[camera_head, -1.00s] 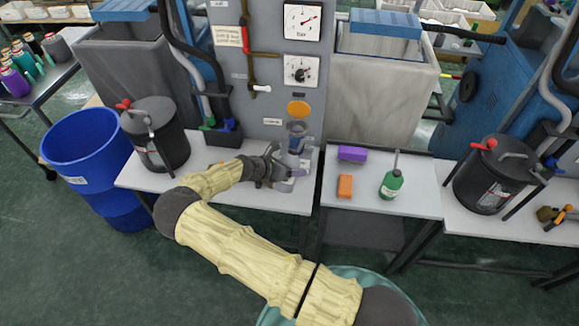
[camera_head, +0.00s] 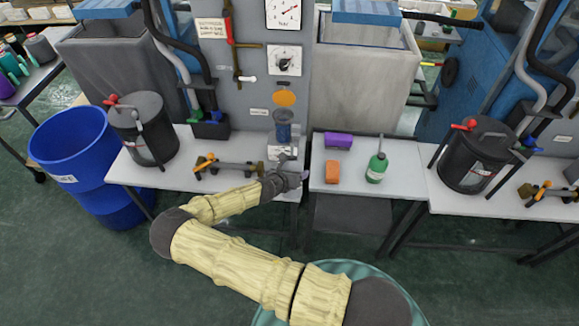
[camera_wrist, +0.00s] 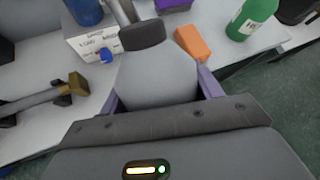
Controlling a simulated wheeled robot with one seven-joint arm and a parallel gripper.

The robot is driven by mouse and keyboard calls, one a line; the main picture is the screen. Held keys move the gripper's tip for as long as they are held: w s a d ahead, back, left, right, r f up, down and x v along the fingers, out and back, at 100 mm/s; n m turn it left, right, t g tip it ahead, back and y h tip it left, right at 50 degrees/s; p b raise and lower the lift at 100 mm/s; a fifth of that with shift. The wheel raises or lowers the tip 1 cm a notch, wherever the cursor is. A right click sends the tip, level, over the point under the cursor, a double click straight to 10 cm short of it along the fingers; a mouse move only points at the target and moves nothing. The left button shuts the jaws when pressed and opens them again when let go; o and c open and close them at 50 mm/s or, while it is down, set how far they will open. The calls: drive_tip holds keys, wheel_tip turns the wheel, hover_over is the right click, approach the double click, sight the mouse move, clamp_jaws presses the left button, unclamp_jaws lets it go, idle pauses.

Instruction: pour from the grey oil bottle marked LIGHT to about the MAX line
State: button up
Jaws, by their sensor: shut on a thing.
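My gripper (camera_head: 290,180) is shut on a grey bottle with a dark cap and spout, over the front right part of the left bench. In the wrist view the grey bottle (camera_wrist: 158,82) stands between the purple fingers of my gripper (camera_wrist: 160,98); no LIGHT marking shows on this side. In the head view the gripper largely hides the bottle. A blue-tinted reservoir (camera_head: 283,132) is mounted on the grey panel, behind and above the gripper; part of it shows in the wrist view (camera_wrist: 86,12). No MAX line can be made out.
A bar tool with an orange handle (camera_head: 206,161) lies left of the gripper. Black lidded cans (camera_head: 143,130) stand on the benches. A blue barrel (camera_head: 75,150) stands at left.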

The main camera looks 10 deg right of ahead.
drive_tip(key=shift+s+d+f+n+t+y, duration=0.2)
drive_tip(key=shift+s+d+n+t+y, duration=0.4)
drive_tip(key=shift+s+n, duration=0.25)
drive_tip(key=s+n+y, duration=0.1)
drive_tip(key=s+n+t+y, duration=0.1)
drive_tip(key=s+r+n+y, duration=0.1)
drive_tip(key=shift+s+d+n+t, duration=0.25)
drive_tip(key=shift+s+n+t, duration=0.05)
drive_tip(key=shift+n, duration=0.05)
drive_tip(key=s+n+y, duration=0.1)
drive_tip(key=s+a+r+n+y, duration=0.1)
drive_tip(key=s, duration=0.1)
drive_tip(key=s+r+n+y, duration=0.1)
drive_tip(key=shift+s+a+r+t+y, duration=0.2)
drive_tip(key=shift+s+a+t+y, duration=0.1)
drive_tip(key=shift+s+a+y, duration=0.1)
